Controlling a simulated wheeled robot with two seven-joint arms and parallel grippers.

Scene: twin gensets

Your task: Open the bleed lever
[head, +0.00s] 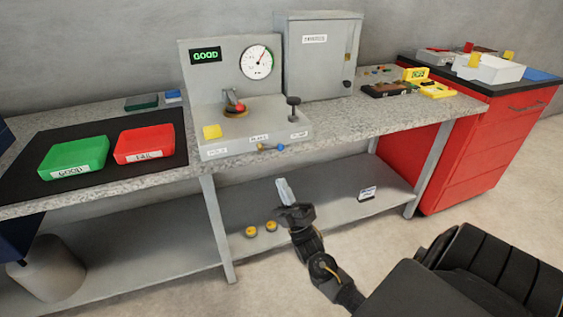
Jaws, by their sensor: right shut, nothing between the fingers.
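A grey test stand (218,85) stands on the bench, with a green display reading GOOD (206,56) and a round gauge (256,62). On the front of its base, below the middle label, is a small lever (271,148) with a blue ball at its right end and a yellowish part at its left. It lies roughly level; the small label text is hard to read. My right gripper (281,183) is shut and empty, below and in front of the bench edge, apart from the lever. My left gripper is out of view.
A black-knobbed pump handle (293,107) and a red-topped part (235,103) stand on the base. Green (74,157) and red (144,143) trays lie to the left. A grey cabinet (318,60) stands behind. The lower shelf (330,200) lies beyond my right gripper.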

